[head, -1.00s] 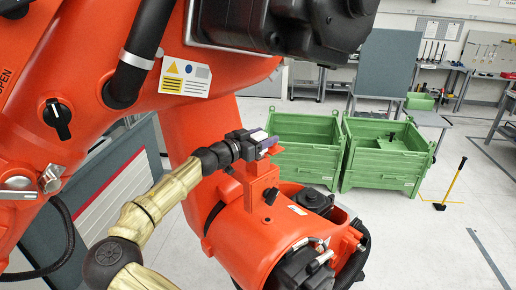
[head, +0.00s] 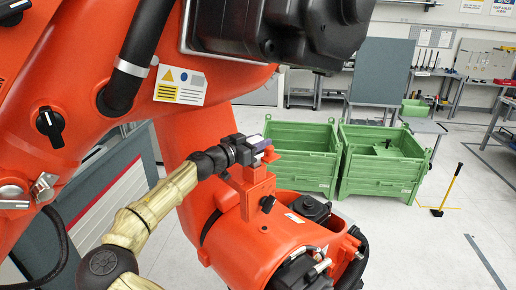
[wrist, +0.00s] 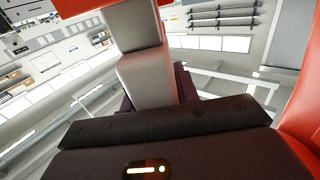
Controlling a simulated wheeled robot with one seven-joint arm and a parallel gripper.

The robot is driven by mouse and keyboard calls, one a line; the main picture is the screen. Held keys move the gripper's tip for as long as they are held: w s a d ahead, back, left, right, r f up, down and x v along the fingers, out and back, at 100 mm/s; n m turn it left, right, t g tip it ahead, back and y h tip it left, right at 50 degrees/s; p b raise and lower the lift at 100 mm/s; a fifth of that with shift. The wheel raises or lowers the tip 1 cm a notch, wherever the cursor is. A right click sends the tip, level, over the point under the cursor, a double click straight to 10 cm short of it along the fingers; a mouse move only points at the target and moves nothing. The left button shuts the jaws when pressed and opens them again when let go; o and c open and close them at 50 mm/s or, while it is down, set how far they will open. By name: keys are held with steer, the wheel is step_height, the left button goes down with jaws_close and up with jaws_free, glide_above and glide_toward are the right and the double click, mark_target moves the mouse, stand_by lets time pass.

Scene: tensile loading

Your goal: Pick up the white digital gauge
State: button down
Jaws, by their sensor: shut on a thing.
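My gripper (head: 256,145) is the dark end of the arm, beside an upright orange bracket (head: 257,188) on the orange machine in the head view. It is shut on a small pale thing with a purple-blue side, which I take to be the white digital gauge (head: 255,139). The fingertips are mostly hidden, and contact with the bracket cannot be told.
A large orange machine (head: 245,250) fills the left and middle, with a black cable and motor close to my arm. Two green crates (head: 305,165) (head: 375,187) stand behind. A yellow-handled tool (head: 453,183) stands on the open floor at right.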

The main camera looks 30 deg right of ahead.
step_height(320, 180, up, 5)
steer(key=shift+r+b, duration=0.15)
steer(key=shift+b, duration=1.05)
steer(key=shift+s+a+r+b, duration=0.15)
steer(key=shift+s+b, duration=0.1)
steer(key=shift+b, duration=0.1)
steer(key=s+a+b, duration=0.7)
steer(key=s+a, duration=0.2)
steer(key=s, duration=0.5)
steer(key=shift+s+a+r, duration=0.15)
steer(key=shift+s+a, duration=0.1)
steer(key=shift+a, duration=0.15)
steer(key=shift+w, duration=0.15)
